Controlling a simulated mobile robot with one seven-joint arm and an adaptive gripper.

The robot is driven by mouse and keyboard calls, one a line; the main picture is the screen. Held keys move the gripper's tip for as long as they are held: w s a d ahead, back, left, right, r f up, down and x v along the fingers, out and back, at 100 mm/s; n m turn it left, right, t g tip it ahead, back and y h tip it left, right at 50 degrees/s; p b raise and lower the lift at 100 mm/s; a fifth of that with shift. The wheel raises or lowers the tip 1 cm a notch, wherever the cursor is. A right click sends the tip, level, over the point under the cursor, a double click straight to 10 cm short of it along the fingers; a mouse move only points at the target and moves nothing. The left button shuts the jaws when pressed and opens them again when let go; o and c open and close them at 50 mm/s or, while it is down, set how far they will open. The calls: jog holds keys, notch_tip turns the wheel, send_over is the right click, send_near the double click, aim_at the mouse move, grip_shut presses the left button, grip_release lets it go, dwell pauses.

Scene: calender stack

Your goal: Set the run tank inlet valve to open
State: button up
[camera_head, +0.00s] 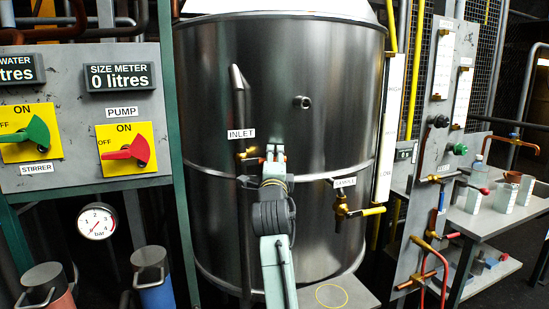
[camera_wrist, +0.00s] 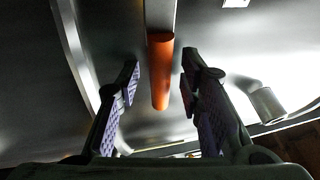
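The steel run tank (camera_head: 330,100) fills the middle of the head view. Its inlet valve (camera_head: 247,155) is a brass fitting on a vertical pipe, just below the INLET label (camera_head: 241,133). My gripper (camera_head: 275,152) is in front of the tank, close to the right of the brass fitting, and hides part of the valve. In the wrist view an orange-red handle (camera_wrist: 160,75) lies between the two fingers of my gripper (camera_wrist: 161,66). The fingers are apart, with a visible gap on each side of the handle. The valve's setting cannot be told.
A second brass valve (camera_head: 352,210) with a yellow handle is on the tank to the right. A control panel (camera_head: 75,180) with STIRRER and PUMP switches stands left. A grey panel (camera_head: 425,180) and side table (camera_head: 500,215) stand right.

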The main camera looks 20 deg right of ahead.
grip_shut()
dwell(0.5)
dwell(0.4)
